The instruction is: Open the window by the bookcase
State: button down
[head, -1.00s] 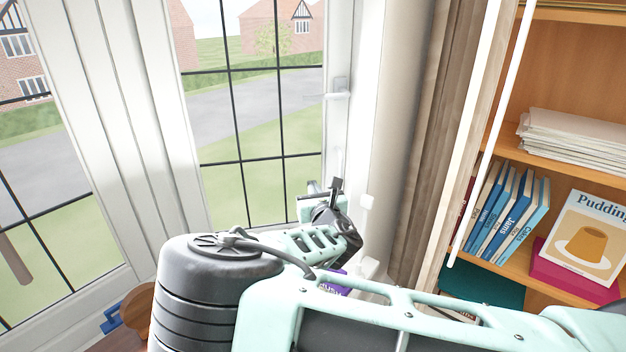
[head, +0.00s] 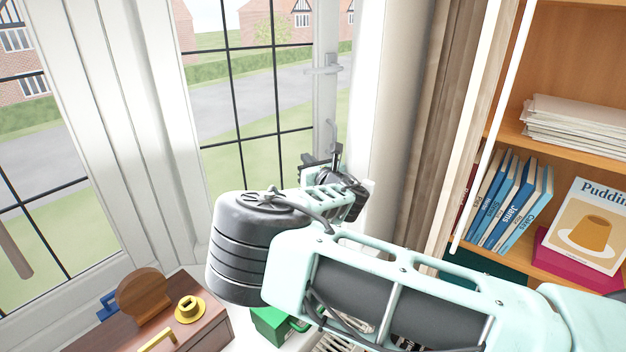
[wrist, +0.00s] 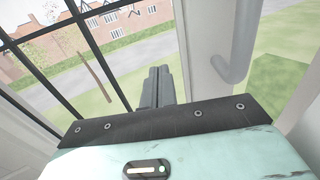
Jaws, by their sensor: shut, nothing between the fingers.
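The window by the bookcase is a white-framed sash (head: 325,100) with black glazing bars, standing slightly ajar. A strip of green shows between its right stile and the fixed frame. A lever handle (head: 325,66) sits high on that stile, lying level. A grey curved pull handle (wrist: 235,65) is lower on the stile, just right of my fingers in the wrist view. My gripper (head: 337,152) is at the sash's lower right; in the wrist view its fingers (wrist: 158,84) are together and empty, pointing at the sash. I cannot tell whether they touch it.
The bookcase (head: 565,70) with books and papers stands at right, beyond a curtain (head: 440,130). Below left, a brown box-like top (head: 205,325) holds a yellow hat-shaped item (head: 189,309) and a round wooden piece (head: 143,295). A green item (head: 270,325) lies beneath my arm.

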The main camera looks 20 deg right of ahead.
aim_at(303, 122)
jog(key=shift+r, duration=0.15)
notch_tip(303, 122, up, 10)
jog(key=b, duration=0.3)
jog(key=shift+f+b, duration=0.25)
jog(key=shift+b, duration=0.1)
jog(key=f+m+b, duration=0.1)
jog(key=s+a+f+m+b, duration=0.1)
jog(key=f+m, duration=0.1)
jog(key=s+a+f+m+b, duration=0.1)
jog(key=m, duration=0.1)
jog(key=shift+a+f+g, duration=0.15)
jog(key=shift+f+g, duration=0.15)
jog(key=shift+f, duration=0.1)
jog(key=s+a+f+m+g+h+b, duration=0.1)
jog(key=s+a+f+m+g, duration=0.1)
jog(key=s+f+m+g, duration=0.35)
jog(key=s+a+f+m+g+b, duration=0.1)
jog(key=s+a+f+m+g, duration=0.15)
jog(key=s+m, duration=0.65)
jog(key=s+m+g+h, duration=0.1)
jog(key=s+m+g, duration=0.8)
jog(key=s, duration=2.5)
jog(key=shift+d+r+m+h, duration=0.35)
jog(key=shift+d+m, duration=0.1)
jog(key=shift+m, duration=0.4)
